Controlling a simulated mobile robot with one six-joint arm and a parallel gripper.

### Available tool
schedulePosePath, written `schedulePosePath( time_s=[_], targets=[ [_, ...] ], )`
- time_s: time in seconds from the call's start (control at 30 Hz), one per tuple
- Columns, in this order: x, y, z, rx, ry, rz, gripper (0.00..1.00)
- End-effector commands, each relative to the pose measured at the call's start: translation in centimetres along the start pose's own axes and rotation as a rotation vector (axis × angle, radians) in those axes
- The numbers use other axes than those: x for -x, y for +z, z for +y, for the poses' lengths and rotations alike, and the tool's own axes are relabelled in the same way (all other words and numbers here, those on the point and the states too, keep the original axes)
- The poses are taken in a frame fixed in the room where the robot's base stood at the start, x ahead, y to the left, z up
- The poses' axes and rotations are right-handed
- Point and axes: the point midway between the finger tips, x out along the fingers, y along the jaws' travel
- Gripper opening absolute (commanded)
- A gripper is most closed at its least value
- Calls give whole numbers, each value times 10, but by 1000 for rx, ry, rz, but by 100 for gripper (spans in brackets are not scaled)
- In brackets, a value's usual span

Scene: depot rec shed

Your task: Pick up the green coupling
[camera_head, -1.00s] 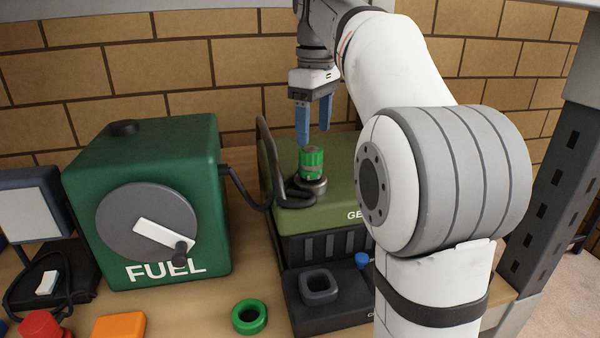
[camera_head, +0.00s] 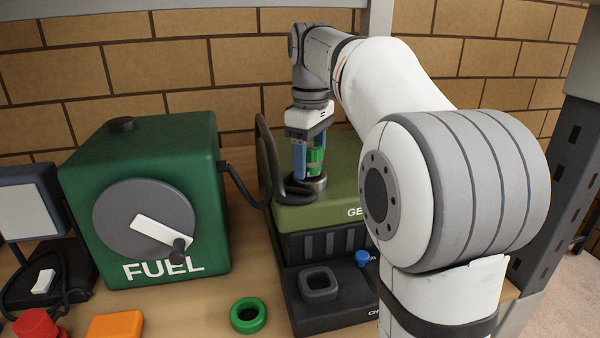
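A green cylindrical coupling (camera_head: 316,157) stands upright in a round grey seat on top of the olive-green generator box (camera_head: 338,160). My gripper (camera_head: 310,162) points straight down over it, with its blue fingers lowered to the coupling's height. The left finger stands in front of the coupling's left side and hides part of it. A separate green ring (camera_head: 237,314) lies flat on the table.
A dark green FUEL box (camera_head: 85,240) with a grey dial stands to the left. Its black hose (camera_head: 238,190) runs to the generator top, curving close beside the coupling. A dark base with a grey square ring (camera_head: 318,286) and blue knob (camera_head: 362,258) sits in front.

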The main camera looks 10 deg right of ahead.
Motion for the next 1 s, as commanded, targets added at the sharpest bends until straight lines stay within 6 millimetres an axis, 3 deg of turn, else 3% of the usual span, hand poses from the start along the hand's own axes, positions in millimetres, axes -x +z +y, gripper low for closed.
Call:
schedulePosePath(
  time_s=[0.57,0.83,1.0],
  targets=[
    [0,-1,-1,1,0,0,16],
    [4,-1,-1,2,1,1,16],
    [18,-1,0,2,2,2,16]
  ],
)
